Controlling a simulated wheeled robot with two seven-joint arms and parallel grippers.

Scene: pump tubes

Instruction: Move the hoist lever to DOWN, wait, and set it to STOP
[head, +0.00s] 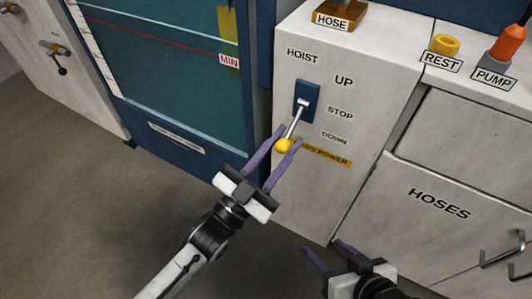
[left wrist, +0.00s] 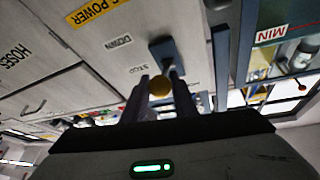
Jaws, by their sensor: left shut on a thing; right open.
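The hoist lever (head: 296,123) is a silver rod with a yellow knob (head: 285,146), on a dark blue plate (head: 307,101) on the white cabinet front. The rod slants down and left, with its knob about level with the DOWN label (head: 334,138). UP and STOP labels are above that. My left gripper (head: 287,142) is shut on the yellow knob, one purple finger on each side. The left wrist view shows the knob (left wrist: 160,86) between the fingers. My right gripper (head: 327,248) is open and empty, low in front of the cabinet.
A blue tank (head: 170,60) with a red line and MIN label stands left of the hoist panel. A HOSES cabinet (head: 440,205) with handles is at right. A yellow REST piece (head: 445,45) and an orange PUMP piece (head: 509,42) sit on top. Floor at left is clear.

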